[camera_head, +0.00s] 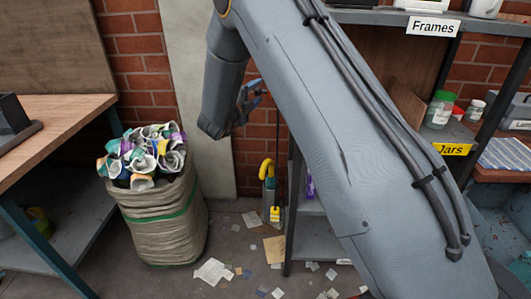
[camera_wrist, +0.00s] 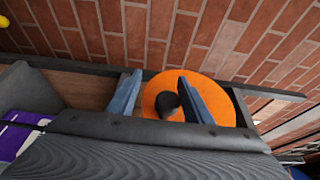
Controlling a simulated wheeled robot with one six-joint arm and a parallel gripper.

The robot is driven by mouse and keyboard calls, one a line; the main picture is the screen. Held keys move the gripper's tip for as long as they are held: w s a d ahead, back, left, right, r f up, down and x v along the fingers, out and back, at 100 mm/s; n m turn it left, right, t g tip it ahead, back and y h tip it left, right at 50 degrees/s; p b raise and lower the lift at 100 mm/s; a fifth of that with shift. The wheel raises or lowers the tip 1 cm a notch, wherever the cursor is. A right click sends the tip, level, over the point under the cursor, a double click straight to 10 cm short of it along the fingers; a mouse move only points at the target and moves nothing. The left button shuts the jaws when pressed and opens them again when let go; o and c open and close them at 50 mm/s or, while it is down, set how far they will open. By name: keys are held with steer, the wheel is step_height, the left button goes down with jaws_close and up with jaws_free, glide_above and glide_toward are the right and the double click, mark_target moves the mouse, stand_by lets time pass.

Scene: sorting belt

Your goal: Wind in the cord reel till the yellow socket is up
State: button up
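The cord reel (camera_wrist: 222,108) is an orange disc with a dark round knob (camera_wrist: 167,103) in the wrist view, in front of a brick wall. My gripper (camera_wrist: 159,78) is open, one blue-grey finger on each side of the knob; whether either touches it I cannot tell. In the head view my gripper (camera_head: 253,92) is by the wall and the reel is hidden. A dark cord (camera_head: 278,130) hangs down there. A small yellow block, apparently the socket (camera_head: 275,214), is low near the floor.
A yellow hooked handle (camera_head: 267,168) stands by the wall. A sack of crumpled paper (camera_head: 165,225) is at left, beside a wooden bench (camera_head: 55,125). A shelf unit (camera_head: 310,235) stands right, partly behind my arm. Paper scraps litter the floor.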

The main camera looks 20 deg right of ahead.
steer(key=s+a+n+y, duration=0.5)
steer(key=n+y, duration=0.1)
steer(key=n, duration=0.1)
steer(key=s+f+n+g+y, duration=0.3)
steer(key=s+n, duration=0.3)
steer(key=s, duration=0.5)
steer(key=s+f+n+g+y+p, duration=0.1)
steer(key=s+f+n+g+y, duration=0.2)
steer(key=s+n, duration=0.4)
steer(key=shift+s+a+g, duration=0.4)
steer(key=shift+s+g, duration=0.5)
steer(key=shift+s, duration=0.95)
